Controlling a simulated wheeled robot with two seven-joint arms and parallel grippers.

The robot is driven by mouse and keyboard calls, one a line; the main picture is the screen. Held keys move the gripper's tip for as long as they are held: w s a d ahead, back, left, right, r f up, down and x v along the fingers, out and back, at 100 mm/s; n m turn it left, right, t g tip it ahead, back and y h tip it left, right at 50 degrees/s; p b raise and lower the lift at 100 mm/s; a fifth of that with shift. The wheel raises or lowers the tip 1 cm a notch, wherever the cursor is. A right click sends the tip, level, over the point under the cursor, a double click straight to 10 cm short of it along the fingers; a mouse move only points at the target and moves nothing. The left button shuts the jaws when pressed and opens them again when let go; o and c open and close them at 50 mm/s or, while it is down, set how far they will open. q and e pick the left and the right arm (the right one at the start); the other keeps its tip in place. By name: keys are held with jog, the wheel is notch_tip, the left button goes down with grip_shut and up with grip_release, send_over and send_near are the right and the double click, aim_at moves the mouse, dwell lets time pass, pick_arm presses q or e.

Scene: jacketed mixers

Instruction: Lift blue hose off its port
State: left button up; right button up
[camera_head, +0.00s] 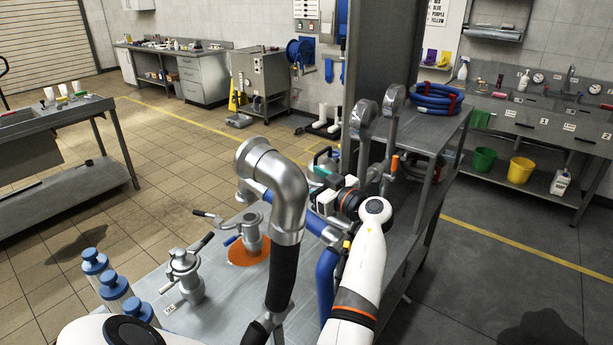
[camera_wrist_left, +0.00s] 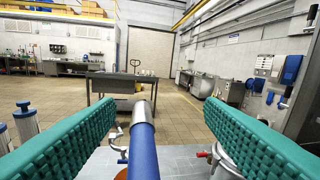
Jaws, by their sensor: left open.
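The blue hose (camera_head: 326,280) rises from the steel table in the head view, and a blue length with a metal end fitting runs behind a large steel elbow pipe (camera_head: 290,195). In the left wrist view the blue hose (camera_wrist_left: 142,165) and its bare metal end (camera_wrist_left: 143,112) lie lengthwise between my left fingers, with gaps on both sides. My left gripper (camera_head: 318,180) is open beside the elbow pipe; its teal pads also show in the wrist view (camera_wrist_left: 160,108). The elbow hides part of the hose, and I cannot tell which port it meets. My right gripper is not in view.
Steel valve fittings (camera_head: 186,275) and several blue-capped bottles (camera_head: 115,285) stand on the table at the left. An orange disc (camera_head: 240,256) lies beneath another fitting.

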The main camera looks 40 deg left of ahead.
pick_arm(q)
jog(key=shift+d, duration=0.2)
jog(key=shift+c, duration=0.3)
jog(key=shift+a, duration=0.1)
grip_shut()
dwell(0.8)
jog(key=shift+o, duration=0.3)
grip_release()
